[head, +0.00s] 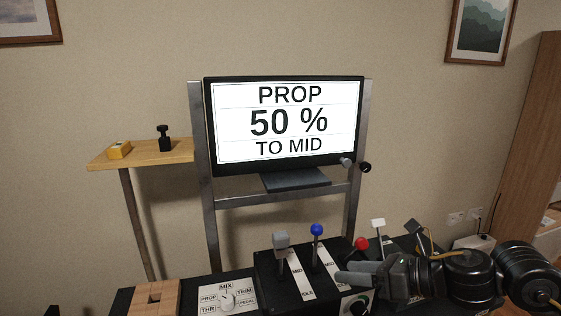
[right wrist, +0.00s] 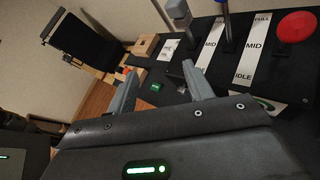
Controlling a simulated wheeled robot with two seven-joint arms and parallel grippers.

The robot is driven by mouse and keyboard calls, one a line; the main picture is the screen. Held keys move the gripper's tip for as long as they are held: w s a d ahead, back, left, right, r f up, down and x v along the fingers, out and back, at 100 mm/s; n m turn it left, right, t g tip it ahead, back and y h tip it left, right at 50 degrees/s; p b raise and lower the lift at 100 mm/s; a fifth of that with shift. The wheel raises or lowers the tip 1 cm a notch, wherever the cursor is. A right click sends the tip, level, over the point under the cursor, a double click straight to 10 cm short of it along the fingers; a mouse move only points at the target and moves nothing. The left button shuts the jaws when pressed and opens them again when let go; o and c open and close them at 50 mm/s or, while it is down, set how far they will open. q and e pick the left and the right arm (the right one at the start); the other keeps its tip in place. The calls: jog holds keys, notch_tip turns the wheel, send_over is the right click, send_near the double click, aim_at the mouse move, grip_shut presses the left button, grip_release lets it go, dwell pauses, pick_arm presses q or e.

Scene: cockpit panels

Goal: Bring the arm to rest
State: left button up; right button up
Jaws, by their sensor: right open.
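My right gripper (head: 343,273) reaches in from the right over the lever panel (head: 268,268), its fingers pointing left. In the right wrist view its two fingers (right wrist: 159,72) stand apart with nothing between them. The blue-knobbed lever (head: 317,230) stands left of and beyond the fingers, apart from them in the head view. The grey-handled lever (head: 281,242) is further left. The red-knobbed lever (head: 361,243) stands just behind my gripper; its red knob also shows large in the wrist view (right wrist: 297,26). My left gripper is not in view.
A monitor (head: 286,121) on a metal frame reads "PROP 50 % TO MID". A selector knob (head: 227,298) sits on a white plate left of the levers. A white-topped lever (head: 378,224) is behind my right arm. A wooden shelf (head: 145,154) stands at left.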

jog(key=s+d+f+m+t+h, duration=0.1)
jog(key=s+f+m+t+h, duration=0.15)
jog(key=f+m, duration=0.75)
jog(key=s+f+m+t+h, duration=0.1)
jog(key=f+m+t+h, duration=0.3)
jog(key=m, duration=1)
jog(key=s+d+f+m+g+h, duration=0.3)
jog(key=s+d+f+m+g, duration=0.15)
jog(key=s+f+m, duration=0.55)
jog(key=s+d+f+m+g+h, duration=0.4)
jog(key=s+f+m, duration=0.35)
jog(key=s, duration=0.45)
notch_tip(320, 180, down, 28)
jog(key=s+g+y, duration=0.2)
jog(key=s+g, duration=0.1)
jog(key=s+d+f+g, duration=0.1)
jog(key=s+d+f, duration=0.2)
jog(key=s+f, duration=1.1)
jog(key=shift+s+d+f+h, duration=0.2)
jog(key=shift+s+f+h, duration=0.15)
jog(key=shift+s, duration=0.55)
